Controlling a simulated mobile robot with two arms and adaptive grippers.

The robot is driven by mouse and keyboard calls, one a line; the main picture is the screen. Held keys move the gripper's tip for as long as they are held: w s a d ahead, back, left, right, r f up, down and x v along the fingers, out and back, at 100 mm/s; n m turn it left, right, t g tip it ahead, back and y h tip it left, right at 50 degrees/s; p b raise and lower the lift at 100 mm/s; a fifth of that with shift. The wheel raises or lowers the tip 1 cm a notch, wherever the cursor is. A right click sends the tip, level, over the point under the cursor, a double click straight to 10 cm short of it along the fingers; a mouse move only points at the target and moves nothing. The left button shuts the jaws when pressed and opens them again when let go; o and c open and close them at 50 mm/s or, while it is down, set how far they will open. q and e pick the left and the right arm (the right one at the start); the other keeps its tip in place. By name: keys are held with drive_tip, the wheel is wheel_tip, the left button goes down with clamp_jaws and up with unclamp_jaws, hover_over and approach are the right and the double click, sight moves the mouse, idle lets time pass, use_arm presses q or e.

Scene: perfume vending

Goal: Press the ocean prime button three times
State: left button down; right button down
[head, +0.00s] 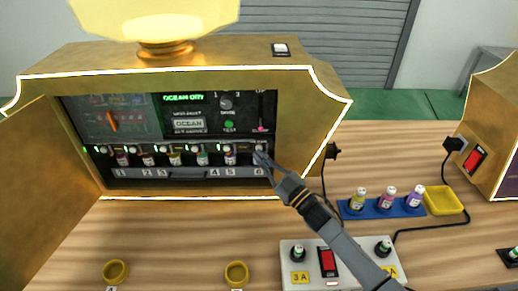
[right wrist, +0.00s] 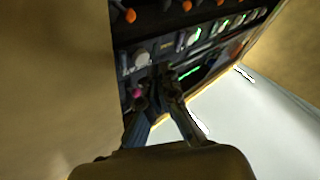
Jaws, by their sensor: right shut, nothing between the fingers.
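The gold perfume machine (head: 310,100) stands open, with a dark panel inside. Green text (head: 183,98) on it reads roughly "OCEAN CITY", and a lit label (head: 188,124) below reads "OCEAN". I cannot tell which control is the ocean prime button. My right gripper (head: 262,158) is shut and empty at the right end of the bottle row, above the number 6. In the right wrist view its fingertips (right wrist: 168,76) reach up to the dark panel; whether they touch it I cannot tell. They hide part of that slot. My left gripper is not in view.
Several small bottles (head: 175,159) stand in the machine's row. The open door (head: 50,150) is at left.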

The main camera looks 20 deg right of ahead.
drive_tip(key=shift+w+d, duration=0.15)
drive_tip(key=shift+w, duration=0.3)
drive_tip(key=shift+w+d+b, duration=0.1)
drive_tip(key=shift+w+b, duration=0.3)
idle(0.7)
drive_tip(key=shift+s, duration=0.1)
drive_tip(key=shift+s+a+p, duration=0.25)
drive_tip(key=shift+s+p, duration=0.25)
drive_tip(key=shift+s, duration=0.25)
drive_tip(key=s+p, duration=0.1)
drive_tip(key=s, duration=0.1)
drive_tip(key=s+a+p, duration=0.1)
drive_tip(key=s, duration=0.1)
drive_tip(key=shift+s+a, duration=0.15)
drive_tip(key=shift+s, duration=0.25)
